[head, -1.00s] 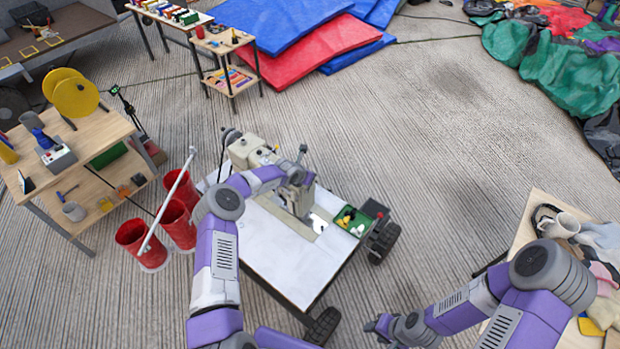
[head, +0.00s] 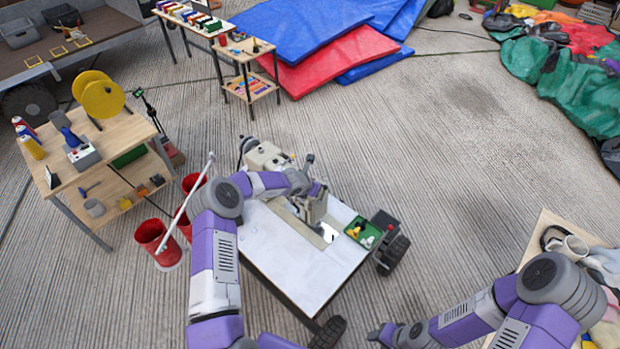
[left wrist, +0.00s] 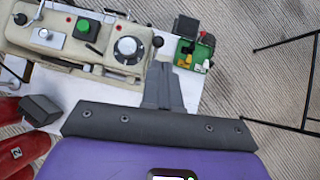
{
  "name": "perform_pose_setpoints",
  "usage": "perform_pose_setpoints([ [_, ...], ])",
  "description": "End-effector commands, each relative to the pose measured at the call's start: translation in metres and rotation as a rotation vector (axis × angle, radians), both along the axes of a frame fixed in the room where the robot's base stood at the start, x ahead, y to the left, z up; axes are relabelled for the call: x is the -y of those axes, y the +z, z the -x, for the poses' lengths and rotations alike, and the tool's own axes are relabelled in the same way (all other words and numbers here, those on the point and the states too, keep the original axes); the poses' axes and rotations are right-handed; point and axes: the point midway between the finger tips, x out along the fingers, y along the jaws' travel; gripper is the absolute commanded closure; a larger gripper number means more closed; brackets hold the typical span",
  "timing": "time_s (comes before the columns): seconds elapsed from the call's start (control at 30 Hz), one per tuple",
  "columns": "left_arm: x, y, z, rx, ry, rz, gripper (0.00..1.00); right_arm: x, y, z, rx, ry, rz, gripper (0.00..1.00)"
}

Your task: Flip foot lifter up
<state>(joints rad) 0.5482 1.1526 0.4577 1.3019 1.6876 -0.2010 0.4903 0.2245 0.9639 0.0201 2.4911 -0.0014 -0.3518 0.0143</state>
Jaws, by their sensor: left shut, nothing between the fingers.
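A cream sewing machine (head: 265,155) stands on a white-topped wheeled table (head: 300,275). In the left wrist view the machine (left wrist: 60,40) shows a green button, a dial and small red knobs. I cannot make out the foot lifter; my left gripper and arm cover part of the machine's near end. My left gripper (left wrist: 165,88) is shut and empty, its fingers close to the dial end of the machine; I cannot tell whether they touch it. My right gripper (head: 378,334) is low at the bottom edge of the head view, away from the machine; its jaws are unclear.
A green tray (head: 352,231) with small yellow and white things sits at the table's right corner. Red buckets (head: 152,234) stand left of the table, beside a wooden shelf table (head: 105,140). Another table (head: 545,228) holds cloths at the right. The floor behind the machine is clear.

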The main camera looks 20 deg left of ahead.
Motion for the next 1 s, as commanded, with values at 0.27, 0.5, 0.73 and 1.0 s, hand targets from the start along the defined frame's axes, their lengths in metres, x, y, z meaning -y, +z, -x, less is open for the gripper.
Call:
perform_pose_setpoints([
  [0.27,-0.004,0.043,0.017,0.0,0.002,-0.001,1.0,0.0,0.005,0.0,0.0,-0.001,0.0,0.57],
  [0.5,-0.004,0.053,0.022,-0.001,0.001,0.0,1.0,0.0,0.007,0.0,0.0,-0.001,0.0,0.57],
  [0.73,-0.004,0.053,0.022,-0.001,0.001,0.0,1.0,0.0,0.007,0.0,0.0,-0.001,0.0,0.57],
  [1.0,-0.004,0.053,0.022,-0.001,-0.002,-0.002,1.0,0.0,0.007,0.0,0.0,-0.001,0.0,0.57],
])
